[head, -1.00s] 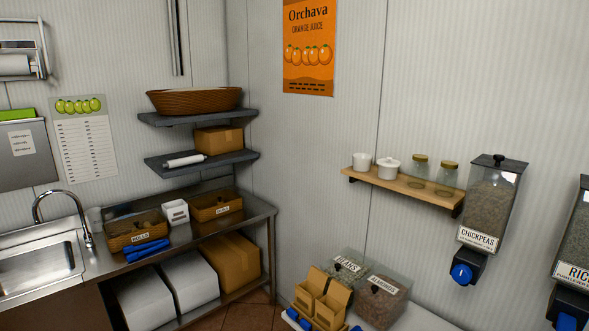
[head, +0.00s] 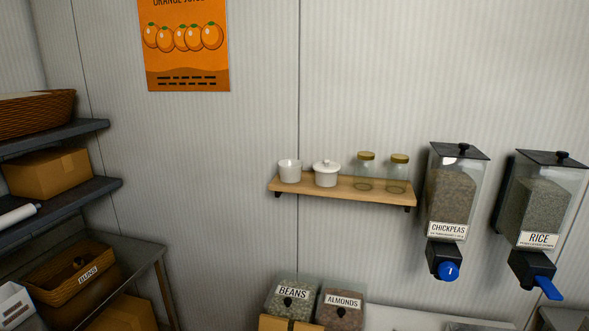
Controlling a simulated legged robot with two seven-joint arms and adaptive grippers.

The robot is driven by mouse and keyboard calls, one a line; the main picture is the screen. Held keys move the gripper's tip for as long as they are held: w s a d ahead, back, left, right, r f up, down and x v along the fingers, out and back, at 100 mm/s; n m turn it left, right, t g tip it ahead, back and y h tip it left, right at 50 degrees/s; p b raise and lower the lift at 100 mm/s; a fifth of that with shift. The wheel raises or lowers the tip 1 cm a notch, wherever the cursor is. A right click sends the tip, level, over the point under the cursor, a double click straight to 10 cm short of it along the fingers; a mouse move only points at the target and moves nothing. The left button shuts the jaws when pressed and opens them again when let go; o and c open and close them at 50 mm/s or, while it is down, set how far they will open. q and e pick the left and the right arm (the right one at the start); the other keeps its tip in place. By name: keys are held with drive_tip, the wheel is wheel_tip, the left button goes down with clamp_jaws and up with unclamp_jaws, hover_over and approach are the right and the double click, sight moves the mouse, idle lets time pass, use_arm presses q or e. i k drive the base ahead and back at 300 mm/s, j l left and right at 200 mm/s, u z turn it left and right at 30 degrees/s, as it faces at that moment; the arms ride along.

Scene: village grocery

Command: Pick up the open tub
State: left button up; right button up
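The open tub (head: 290,171) is a small white round pot without a lid. It stands upright at the left end of a wooden wall shelf (head: 345,189). A similar white pot with a lid and knob (head: 326,174) stands just to its right. Two glass jars with gold lids, a left one (head: 365,172) and a right one (head: 398,175), stand further right on the same shelf. Neither of my grippers shows in the head view.
Chickpeas (head: 453,200) and rice (head: 540,205) dispensers hang right of the shelf. Beans (head: 291,298) and almonds (head: 341,308) bins stand below it, behind a cardboard box (head: 288,323). Grey shelves (head: 70,200) and a metal table (head: 130,250) are at left. The wall above the shelf is clear.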

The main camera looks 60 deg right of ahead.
sight(290, 171)
drive_tip(key=i+z, duration=0.25)
drive_tip(key=z, duration=0.25)
drive_tip(key=i+j+z, duration=0.1)
drive_tip(key=i+z, duration=0.15)
drive_tip(key=z, duration=0.25)
drive_tip(key=i+j+z, duration=0.2)
drive_tip(key=z, duration=0.3)
drive_tip(key=i+j+z, duration=0.15)
drive_tip(key=j+z, duration=0.15)
drive_tip(key=z, duration=0.15)
